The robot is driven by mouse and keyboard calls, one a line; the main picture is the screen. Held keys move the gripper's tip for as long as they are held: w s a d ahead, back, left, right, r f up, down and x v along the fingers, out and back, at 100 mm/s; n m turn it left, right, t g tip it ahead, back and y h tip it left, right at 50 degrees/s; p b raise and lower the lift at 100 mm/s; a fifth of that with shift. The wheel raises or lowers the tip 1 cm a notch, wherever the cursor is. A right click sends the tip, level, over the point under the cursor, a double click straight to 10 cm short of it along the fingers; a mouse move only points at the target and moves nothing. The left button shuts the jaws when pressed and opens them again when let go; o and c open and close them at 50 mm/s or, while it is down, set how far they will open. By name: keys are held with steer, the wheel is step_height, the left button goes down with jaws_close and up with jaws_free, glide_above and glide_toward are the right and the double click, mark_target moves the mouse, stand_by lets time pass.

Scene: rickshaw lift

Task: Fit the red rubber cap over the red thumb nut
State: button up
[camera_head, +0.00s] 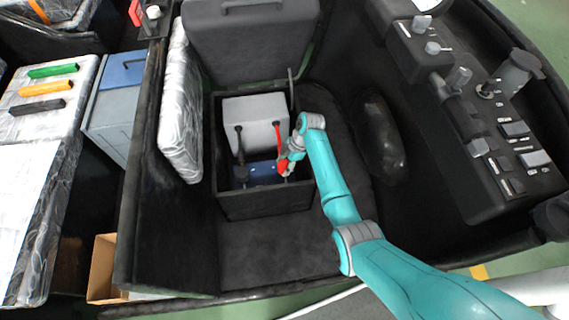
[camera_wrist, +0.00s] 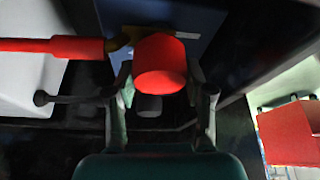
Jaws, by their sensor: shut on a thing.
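My gripper (camera_head: 289,158) reaches down into the open black compartment. It is shut on the red rubber cap (camera_head: 283,167), a short red cylinder. In the wrist view the cap (camera_wrist: 160,64) sits between the two fingers (camera_wrist: 160,78), beside a brass lug (camera_wrist: 121,39). The lug is at the end of a thick red cable (camera_wrist: 75,47). The red thumb nut does not show apart from the cap; I cannot tell whether the cap is around it or above it. A blue battery (camera_head: 262,170) lies below.
A grey box (camera_head: 256,112) stands behind the battery, with a black cable (camera_head: 240,145) at left. The compartment's walls (camera_head: 265,207) surround my gripper closely, and its lid (camera_head: 250,40) stands open behind. A wrapped pad (camera_head: 180,110) is at left. The dark floor in front is clear.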

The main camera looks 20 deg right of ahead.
steer(key=shift+f, duration=0.45)
steer(key=o, duration=1)
steer(key=v, duration=1.2)
